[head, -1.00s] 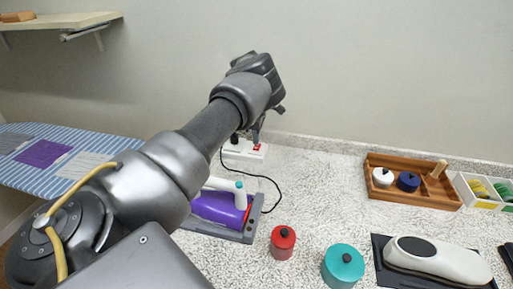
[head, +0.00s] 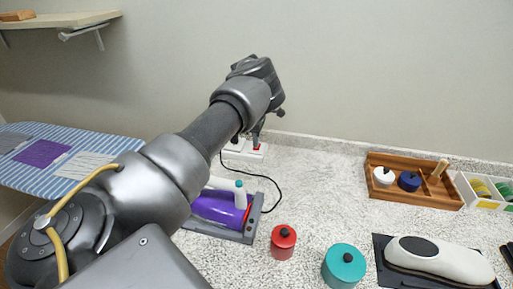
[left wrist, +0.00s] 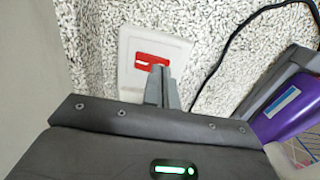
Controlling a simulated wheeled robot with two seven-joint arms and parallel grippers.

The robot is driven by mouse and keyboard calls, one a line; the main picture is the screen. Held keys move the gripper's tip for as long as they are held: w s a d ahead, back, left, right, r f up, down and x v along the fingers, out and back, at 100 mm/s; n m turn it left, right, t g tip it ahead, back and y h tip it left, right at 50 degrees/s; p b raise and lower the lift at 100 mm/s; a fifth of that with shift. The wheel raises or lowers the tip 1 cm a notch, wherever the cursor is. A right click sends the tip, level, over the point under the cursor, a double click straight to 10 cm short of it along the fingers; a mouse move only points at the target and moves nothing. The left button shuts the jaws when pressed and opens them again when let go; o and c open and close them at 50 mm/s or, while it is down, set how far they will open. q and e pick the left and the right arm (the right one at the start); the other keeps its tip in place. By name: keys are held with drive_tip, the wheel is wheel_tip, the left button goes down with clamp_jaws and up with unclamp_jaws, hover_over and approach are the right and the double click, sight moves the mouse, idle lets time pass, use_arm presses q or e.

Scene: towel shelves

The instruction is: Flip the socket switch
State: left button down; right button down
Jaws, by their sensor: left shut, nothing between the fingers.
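The white socket (head: 240,154) lies on the speckled counter against the back wall, partly hidden behind my left arm in the head view. In the left wrist view, the socket (left wrist: 133,40) carries a red switch (left wrist: 152,62) near its right end. The red switch also shows in the head view (head: 257,147). My left gripper (left wrist: 161,72) is shut and empty, with its fingertips right at the near edge of the red switch. I cannot tell whether they touch it. In the head view the left gripper (head: 257,141) points down over the switch. My right gripper is not in view.
A red pot (head: 283,243), a teal pot (head: 343,267) and a wooden tray (head: 440,194) stand to the right. The middle of the counter is clear.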

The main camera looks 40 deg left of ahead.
use_arm(q)
drive_tip(key=shift+f, duration=0.45)
drive_tip(key=shift+r, duration=0.15)
drive_tip(key=shift+r+p, duration=2.15)
drive_tip(key=shift+r, duration=1.25)
